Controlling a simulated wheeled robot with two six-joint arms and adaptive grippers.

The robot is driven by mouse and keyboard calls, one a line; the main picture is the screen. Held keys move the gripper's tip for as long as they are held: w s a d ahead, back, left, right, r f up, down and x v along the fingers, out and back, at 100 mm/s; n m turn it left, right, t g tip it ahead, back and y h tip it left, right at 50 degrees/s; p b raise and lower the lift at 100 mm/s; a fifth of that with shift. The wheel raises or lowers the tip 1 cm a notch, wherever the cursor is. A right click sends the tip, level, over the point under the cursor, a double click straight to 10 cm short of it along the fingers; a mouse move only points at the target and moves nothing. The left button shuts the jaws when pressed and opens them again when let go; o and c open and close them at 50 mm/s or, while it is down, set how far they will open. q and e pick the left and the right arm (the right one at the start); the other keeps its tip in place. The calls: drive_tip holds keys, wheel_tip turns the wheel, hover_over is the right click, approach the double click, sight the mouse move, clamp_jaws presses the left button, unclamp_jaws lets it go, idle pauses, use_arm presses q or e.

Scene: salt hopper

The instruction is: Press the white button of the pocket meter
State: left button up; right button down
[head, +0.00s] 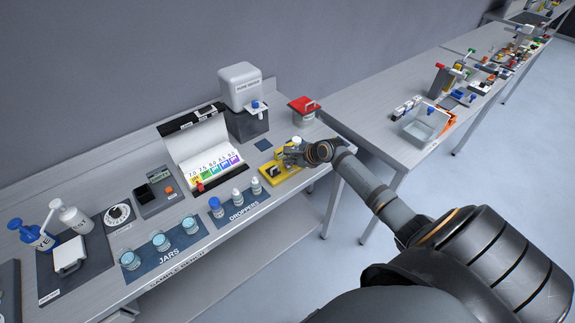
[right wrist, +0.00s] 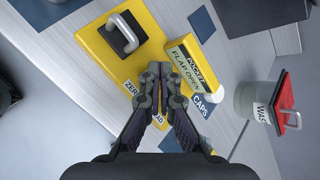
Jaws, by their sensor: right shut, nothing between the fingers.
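The yellow pocket meter (right wrist: 187,58), labelled "POCKET" and "FLAP OPEN", shows in the right wrist view just right of my fingertips. A white rounded piece (right wrist: 212,97) sits at its lower end; I cannot tell for sure whether it is the white button. My right gripper (right wrist: 159,70) is shut and empty, its tips over the edge of the yellow plate (right wrist: 95,45), beside the meter. Whether the tips touch anything is unclear. In the head view, my right gripper (head: 284,156) is above the yellow plate (head: 266,174) and hides much of the meter. My left gripper is out of view.
A black block with a metal handle (right wrist: 125,32) stands on the plate. A pot with a red lid (head: 303,105), a dispenser (head: 243,100), a pH colour chart (head: 215,168), droppers (head: 237,196) and jars (head: 161,242) stand nearby. A blue "CAPS" mat (right wrist: 200,110) lies close by.

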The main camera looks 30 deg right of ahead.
sight(289, 169)
drive_tip(key=shift+f, duration=0.55)
idle(0.5)
idle(0.4)
drive_tip(key=shift+r+p, duration=0.95)
drive_tip(key=shift+p, duration=0.3)
drive_tip(key=shift+r+p, duration=0.4)
drive_tip(key=shift+p, duration=0.05)
wheel_tip(289, 169, up, 4)
drive_tip(key=p, duration=0.5)
drive_tip(key=shift+r, duration=0.2)
drive_tip(key=shift+f, duration=0.1)
